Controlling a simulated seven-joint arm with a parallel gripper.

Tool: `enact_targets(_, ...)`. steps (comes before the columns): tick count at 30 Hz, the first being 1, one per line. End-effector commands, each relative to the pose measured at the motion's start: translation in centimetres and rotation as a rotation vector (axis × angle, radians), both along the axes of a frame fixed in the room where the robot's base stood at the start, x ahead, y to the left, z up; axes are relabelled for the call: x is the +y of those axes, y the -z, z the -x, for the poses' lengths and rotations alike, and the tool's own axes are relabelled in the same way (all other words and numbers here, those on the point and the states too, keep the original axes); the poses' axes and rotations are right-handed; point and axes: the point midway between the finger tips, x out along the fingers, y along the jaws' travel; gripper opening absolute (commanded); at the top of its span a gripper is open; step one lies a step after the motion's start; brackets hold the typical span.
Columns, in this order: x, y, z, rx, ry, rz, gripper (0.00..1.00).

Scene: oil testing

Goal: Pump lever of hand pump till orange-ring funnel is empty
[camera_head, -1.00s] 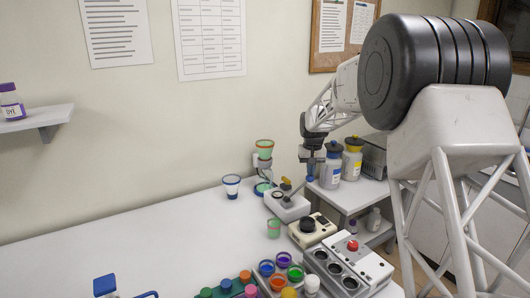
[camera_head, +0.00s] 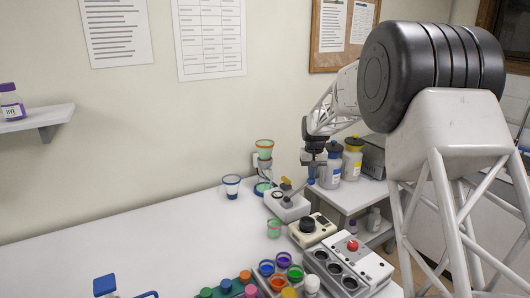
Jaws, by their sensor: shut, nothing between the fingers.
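The orange-ring funnel (camera_head: 265,144) stands at the back of the table against the wall, above a green-ringed base. Green shows in it below the ring; how much liquid it holds is too small to tell. The white hand pump (camera_head: 290,208) sits in front of it, to the right. Its grey lever (camera_head: 298,192) slants up to the right and ends in a blue knob (camera_head: 311,181). My gripper (camera_head: 312,175) points down, shut and empty, right at the knob; whether it touches is too small to tell.
A blue-rimmed cup (camera_head: 231,186) stands left of the funnel. Bottles (camera_head: 352,158) stand on the right shelf.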

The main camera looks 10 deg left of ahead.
Motion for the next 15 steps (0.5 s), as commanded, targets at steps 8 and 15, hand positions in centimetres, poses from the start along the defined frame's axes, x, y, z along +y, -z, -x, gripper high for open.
enact_targets(8, -0.3, 1.0, -0.3, 0.001, 0.000, 0.000, 0.00)
enact_targets(15, -0.4, 1.3, -0.4, 0.000, 0.000, 0.000, 0.00)
